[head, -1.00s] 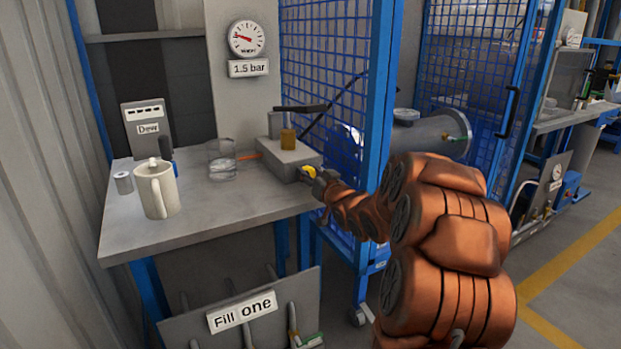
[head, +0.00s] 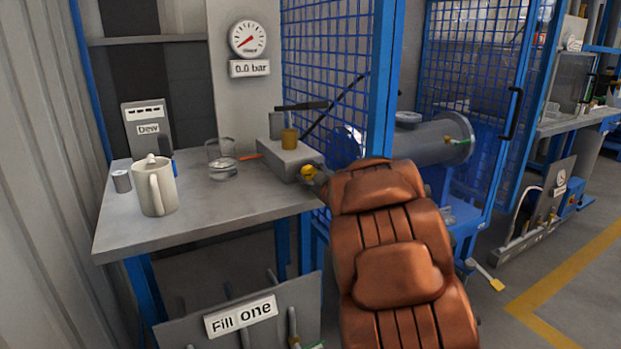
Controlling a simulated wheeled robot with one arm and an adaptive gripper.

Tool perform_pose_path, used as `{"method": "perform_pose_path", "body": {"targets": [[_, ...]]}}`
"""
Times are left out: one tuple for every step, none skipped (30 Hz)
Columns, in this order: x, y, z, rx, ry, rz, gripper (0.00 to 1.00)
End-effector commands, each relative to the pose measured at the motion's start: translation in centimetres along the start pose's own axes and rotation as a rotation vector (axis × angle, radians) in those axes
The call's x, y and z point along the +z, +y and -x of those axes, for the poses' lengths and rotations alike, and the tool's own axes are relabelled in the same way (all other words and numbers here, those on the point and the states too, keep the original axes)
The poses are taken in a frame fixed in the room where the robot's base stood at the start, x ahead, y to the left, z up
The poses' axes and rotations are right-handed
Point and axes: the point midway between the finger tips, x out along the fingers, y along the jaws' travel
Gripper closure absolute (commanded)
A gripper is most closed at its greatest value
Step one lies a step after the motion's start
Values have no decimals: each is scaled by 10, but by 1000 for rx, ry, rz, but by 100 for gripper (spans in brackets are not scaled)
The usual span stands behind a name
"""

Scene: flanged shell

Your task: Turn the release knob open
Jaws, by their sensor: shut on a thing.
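The release knob (head: 307,172) is a small yellow knob on the front right of a grey block (head: 288,158) on the bench. My gripper (head: 315,177) is at the knob and shut on it; my orange arm hides most of the gripper, so the fingers' exact hold is hard to see. The round gauge (head: 248,40) on the wall panel has its needle at the lower left. The label (head: 249,68) below it reads 0.0 bar.
The bench (head: 215,215) holds a cream mug (head: 156,187), a small can (head: 122,181), a glass beaker (head: 221,160) and a sign reading Dew (head: 148,128). A blue mesh cage (head: 325,75) stands behind.

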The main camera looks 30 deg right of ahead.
Motion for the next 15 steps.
{"method": "perform_pose_path", "body": {"targets": [[1,0,0,1,-1,28,91],[1,0,0,1,-1,41,91],[1,0,0,1,-1,58,91],[1,0,0,1,-1,69,91],[1,0,0,0,0,80,91],[1,-1,0,0,-1,93,91],[1,-1,0,0,-1,100,91],[0,-1,0,0,-1,107,91],[1,-1,0,0,-1,115,91],[0,-1,0,0,-1,120,91],[0,-1,0,0,-1,125,91],[0,-1,0,0,-1,129,91],[0,-1,0,0,-1,132,91],[0,-1,0,0,-1,134,91],[0,-1,0,0,0,136,91]]}}
